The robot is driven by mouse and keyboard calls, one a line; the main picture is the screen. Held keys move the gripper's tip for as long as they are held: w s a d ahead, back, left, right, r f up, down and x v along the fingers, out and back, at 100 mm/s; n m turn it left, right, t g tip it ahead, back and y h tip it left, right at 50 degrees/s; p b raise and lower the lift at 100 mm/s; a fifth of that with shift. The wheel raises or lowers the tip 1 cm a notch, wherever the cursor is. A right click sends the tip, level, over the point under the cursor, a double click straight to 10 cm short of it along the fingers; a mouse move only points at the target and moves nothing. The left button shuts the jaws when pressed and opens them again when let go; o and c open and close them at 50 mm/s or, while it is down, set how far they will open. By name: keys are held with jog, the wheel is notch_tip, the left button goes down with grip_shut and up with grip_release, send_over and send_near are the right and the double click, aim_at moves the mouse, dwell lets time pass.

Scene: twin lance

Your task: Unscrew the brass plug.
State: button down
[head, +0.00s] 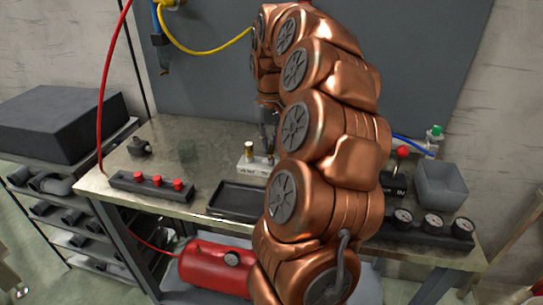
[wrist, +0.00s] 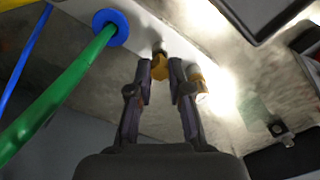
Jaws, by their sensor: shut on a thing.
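My gripper (head: 268,146) points down at a pale block (head: 248,169) on the workbench. In the wrist view its two fingers (wrist: 159,78) are closed on a brass plug (wrist: 159,67), which sits between the fingertips at the block's surface. A second brass-coloured fitting (head: 248,149) stands upright on the block just left of my gripper. It also shows in the wrist view (wrist: 198,84), right of the fingers and apart from them. In the head view the held plug is mostly hidden by the gripper. I cannot tell whether its thread is loose.
A green rod with a blue disc (wrist: 108,28) is near the fingers. A black tray (head: 236,199) lies in front of the block. A strip with red knobs (head: 150,185) is left, a grey bin (head: 441,184) and gauges (head: 433,224) right. The bench's left part is mostly clear.

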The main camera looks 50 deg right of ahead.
jog(key=shift+r, duration=0.15)
jog(key=shift+r+p, duration=0.6)
jog(key=shift+r, duration=0.85)
